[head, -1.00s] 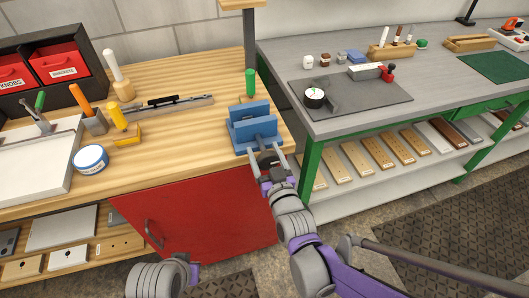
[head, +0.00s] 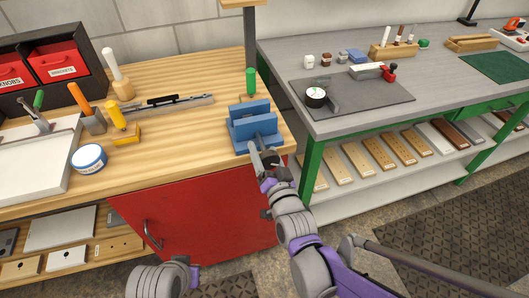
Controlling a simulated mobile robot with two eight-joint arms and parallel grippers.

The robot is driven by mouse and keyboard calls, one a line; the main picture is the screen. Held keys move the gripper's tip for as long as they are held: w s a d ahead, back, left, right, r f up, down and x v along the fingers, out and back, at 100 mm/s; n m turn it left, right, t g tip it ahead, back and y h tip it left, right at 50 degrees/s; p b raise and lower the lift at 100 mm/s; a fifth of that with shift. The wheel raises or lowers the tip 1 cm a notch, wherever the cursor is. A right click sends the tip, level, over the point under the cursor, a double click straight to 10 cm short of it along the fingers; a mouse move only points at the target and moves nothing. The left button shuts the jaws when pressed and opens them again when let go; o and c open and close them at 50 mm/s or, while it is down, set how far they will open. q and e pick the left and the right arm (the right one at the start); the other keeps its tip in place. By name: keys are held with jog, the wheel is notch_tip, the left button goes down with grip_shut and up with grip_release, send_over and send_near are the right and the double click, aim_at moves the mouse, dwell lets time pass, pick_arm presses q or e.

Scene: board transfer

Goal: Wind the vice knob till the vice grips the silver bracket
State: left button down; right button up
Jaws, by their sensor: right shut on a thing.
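The blue vice (head: 254,129) stands at the right front corner of the wooden bench, its jaws upright with a gap between them. Its dark knob (head: 270,158) faces the bench's front edge and is partly covered by my fingers. My right gripper (head: 265,157) is shut on the knob, reaching in from below. I cannot make out the silver bracket between the jaws.
A green-handled tool (head: 250,82) stands just behind the vice. A grey bench (head: 420,95) stands to the right.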

dwell(0.4)
jog(key=o, duration=1.3)
pick_arm(q)
jog(key=shift+r+p, duration=0.55)
jog(key=shift+r, duration=0.1)
pick_arm(e)
jog(key=v, duration=1.1)
jog(key=s+d+f+n+g+h, duration=0.2)
jog(key=s+d+f+g+h, duration=0.2)
jog(key=d+f+g, duration=0.35)
jog(key=s+d+f+n+g+h, duration=0.1)
jog(key=s+d+f+g, duration=0.1)
jog(key=s+d+g, duration=0.3)
jog(key=s+d+f+h, duration=0.1)
jog(key=s+d+f, duration=0.2)
jog(key=s, duration=0.4)
pick_arm(q)
notch_tip(320, 180, up, 14)
jog(key=w+p, duration=0.2)
jog(key=p, duration=1)
jog(key=shift+f+t, duration=0.2)
jog(key=shift+t, duration=0.1)
pick_arm(e)
jog(key=w+r, duration=0.3)
jog(key=r, duration=1.1)
jog(key=shift+a+t, duration=0.3)
jog(key=shift+t, duration=0.05)
